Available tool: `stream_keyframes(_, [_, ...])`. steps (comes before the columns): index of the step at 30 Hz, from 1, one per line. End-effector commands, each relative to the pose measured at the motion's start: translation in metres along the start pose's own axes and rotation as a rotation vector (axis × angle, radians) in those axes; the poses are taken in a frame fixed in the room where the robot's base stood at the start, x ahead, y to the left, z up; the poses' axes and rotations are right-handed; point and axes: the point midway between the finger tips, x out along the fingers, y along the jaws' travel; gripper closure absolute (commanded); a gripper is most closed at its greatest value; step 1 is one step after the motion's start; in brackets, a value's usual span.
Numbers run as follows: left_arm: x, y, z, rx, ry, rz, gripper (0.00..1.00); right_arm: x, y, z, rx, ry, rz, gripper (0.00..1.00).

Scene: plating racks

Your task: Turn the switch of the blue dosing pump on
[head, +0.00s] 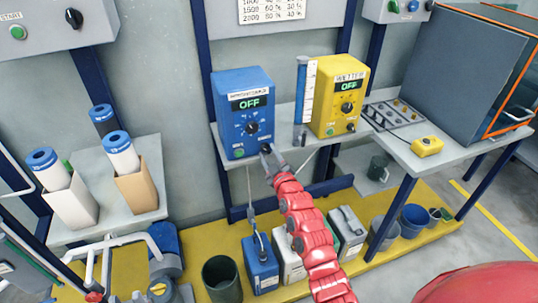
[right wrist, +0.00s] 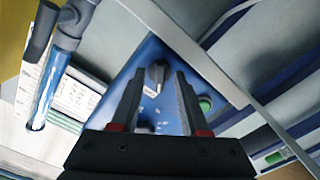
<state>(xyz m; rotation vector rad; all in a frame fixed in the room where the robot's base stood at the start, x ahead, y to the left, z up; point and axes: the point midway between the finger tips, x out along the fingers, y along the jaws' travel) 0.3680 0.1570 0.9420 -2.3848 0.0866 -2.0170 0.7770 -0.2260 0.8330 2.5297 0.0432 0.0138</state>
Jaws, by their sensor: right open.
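The blue dosing pump (head: 243,95) stands on the wall shelf, its display reading OFF. Its front has a large central dial (head: 251,128), a green button (head: 238,152) at lower left and a small black switch at lower right, mostly hidden by my gripper in the head view. My right gripper (head: 268,153) is at that lower right corner. In the right wrist view the open fingers (right wrist: 159,78) point at the blue face. The black switch (right wrist: 157,70) shows between the fingertips; contact cannot be told. The green button (right wrist: 205,103) is just right of the fingers. My left gripper is not in view.
A yellow pump (head: 338,92), also reading OFF, stands to the right, with a blue cylinder (head: 302,95) between the pumps. Several containers stand on the yellow platform (head: 195,238) below. A grey cabinet (head: 455,70) is at right.

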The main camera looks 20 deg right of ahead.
Motion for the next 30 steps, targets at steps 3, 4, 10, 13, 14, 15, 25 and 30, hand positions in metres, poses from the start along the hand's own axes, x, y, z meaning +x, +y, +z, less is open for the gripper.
stream_keyframes(3, [0.0001, 0.0, 0.0, 0.0, 0.0, 0.0, 0.68, -0.0002, 0.0, 0.0, 0.0, 0.0, 0.0, 0.57])
stream_keyframes(4, [0.0001, 0.0, -0.0001, 0.0, 0.0, 0.0, 0.68, -0.0002, 0.0, 0.0, 0.0, 0.0, 0.0, 0.62])
stream_keyframes(10, [0.0001, 0.0, 0.0, 0.0, 0.0, 0.0, 0.68, -0.0004, 0.0, -0.0001, 0.0, 0.0, 0.0, 0.98])
stream_keyframes(13, [0.0001, 0.0, -0.0001, 0.0, 0.0, 0.0, 0.68, -0.0004, 0.0, -0.0001, 0.0, 0.0, 0.0, 1.0])
stream_keyframes(14, [0.0001, 0.0, 0.0, 0.0, 0.0, 0.0, 0.68, -0.0005, 0.0, 0.0, 0.0, 0.0, 0.0, 1.0])
stream_keyframes(15, [0.0, 0.0, 0.0, 0.0, 0.0, 0.0, 0.68, -0.0005, 0.0, 0.0, 0.0, 0.0, 0.0, 1.0])
stream_keyframes(25, [-0.0019, 0.0001, 0.0003, 0.0, 0.0, 0.0, 0.68, -0.0005, -0.0001, 0.0005, 0.026, 0.001, 0.001, 1.0])
stream_keyframes(30, [-0.0064, 0.0003, 0.001, 0.0, 0.0, 0.0, 0.68, -0.0006, -0.0003, 0.001, 0.101, 0.001, 0.002, 1.0])
